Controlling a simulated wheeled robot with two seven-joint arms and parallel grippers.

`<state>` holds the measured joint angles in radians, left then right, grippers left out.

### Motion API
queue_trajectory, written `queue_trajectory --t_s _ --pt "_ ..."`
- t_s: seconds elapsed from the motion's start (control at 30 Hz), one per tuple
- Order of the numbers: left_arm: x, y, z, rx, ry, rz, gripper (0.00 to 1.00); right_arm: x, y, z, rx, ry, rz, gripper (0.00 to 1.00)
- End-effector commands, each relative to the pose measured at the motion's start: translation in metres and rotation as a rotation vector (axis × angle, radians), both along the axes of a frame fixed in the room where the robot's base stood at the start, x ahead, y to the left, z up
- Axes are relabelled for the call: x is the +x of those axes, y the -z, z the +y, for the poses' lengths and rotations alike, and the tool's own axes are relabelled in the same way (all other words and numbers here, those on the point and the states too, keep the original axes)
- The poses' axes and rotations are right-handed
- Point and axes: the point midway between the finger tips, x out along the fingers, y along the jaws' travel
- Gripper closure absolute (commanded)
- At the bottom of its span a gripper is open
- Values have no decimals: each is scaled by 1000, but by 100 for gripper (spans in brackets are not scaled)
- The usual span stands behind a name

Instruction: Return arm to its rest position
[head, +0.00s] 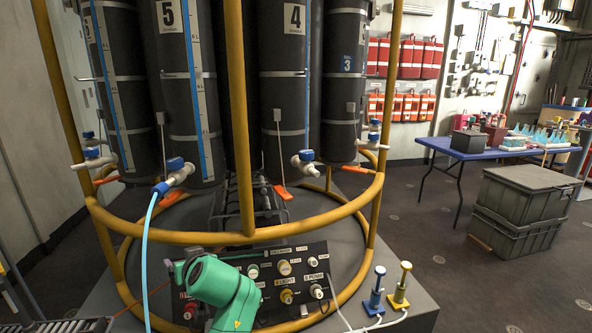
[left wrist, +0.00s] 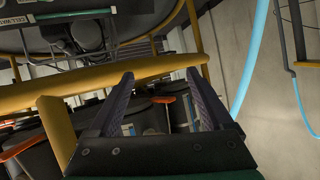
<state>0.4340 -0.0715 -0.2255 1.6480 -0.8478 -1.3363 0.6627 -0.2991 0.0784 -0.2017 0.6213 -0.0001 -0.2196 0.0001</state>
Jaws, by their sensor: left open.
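My left arm (head: 222,291), green, reaches up from the bottom of the head view in front of the black control panel (head: 318,262). My left gripper shows only as a small dark part (head: 174,271) at the arm's left side. In the left wrist view its two dark fingers (left wrist: 159,78) are spread apart with nothing between them. A yellow rail (left wrist: 100,90) of the rosette frame lies beyond the fingers. My right gripper is not in view.
Black cylinders (head: 285,100) stand inside a yellow ring frame (head: 240,238). A light-blue hose (head: 147,262) hangs from a valve at left, close to my arm. Blue (head: 375,290) and yellow (head: 400,288) fittings stand at right. Grey crates (head: 520,215) and a blue table (head: 470,153) stand farther right.

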Motion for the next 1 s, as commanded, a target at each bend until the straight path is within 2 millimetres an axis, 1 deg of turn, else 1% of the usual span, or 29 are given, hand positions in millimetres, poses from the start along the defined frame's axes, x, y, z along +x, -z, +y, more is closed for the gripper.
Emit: queue_trajectory --t_s 0.03,0.07,0.1,0.17,0.2,0.3,0.4,0.5,0.6,0.77,0.8,0.83,0.97,1.0 --pt "-24 42 5 -36 36 100 16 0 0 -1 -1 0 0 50" --pt "-39 64 6 -59 66 157 16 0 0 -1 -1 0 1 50" --pt "-58 90 6 -86 108 231 16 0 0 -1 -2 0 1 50" --pt "-87 120 4 -124 168 324 16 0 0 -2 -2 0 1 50" --pt "-104 136 2 -143 209 376 16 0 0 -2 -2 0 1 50" --pt "-144 166 -5 -187 305 486 16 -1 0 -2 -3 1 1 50" --pt "-178 184 -14 -223 392 571 16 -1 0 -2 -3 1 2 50" --pt "-209 197 -23 -252 479 643 16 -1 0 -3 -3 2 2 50" --pt "-238 204 -32 -279 562 704 16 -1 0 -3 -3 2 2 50" --pt "-283 209 -49 -320 702 790 16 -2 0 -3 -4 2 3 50" --pt "-278 223 -49 -321 699 794 16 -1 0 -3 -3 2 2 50" --pt "-275 232 -49 -322 697 799 16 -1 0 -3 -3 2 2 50" --pt "-270 270 -50 -326 694 812 16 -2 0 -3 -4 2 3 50" --pt "-269 283 -50 -328 693 818 16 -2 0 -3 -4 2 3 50"
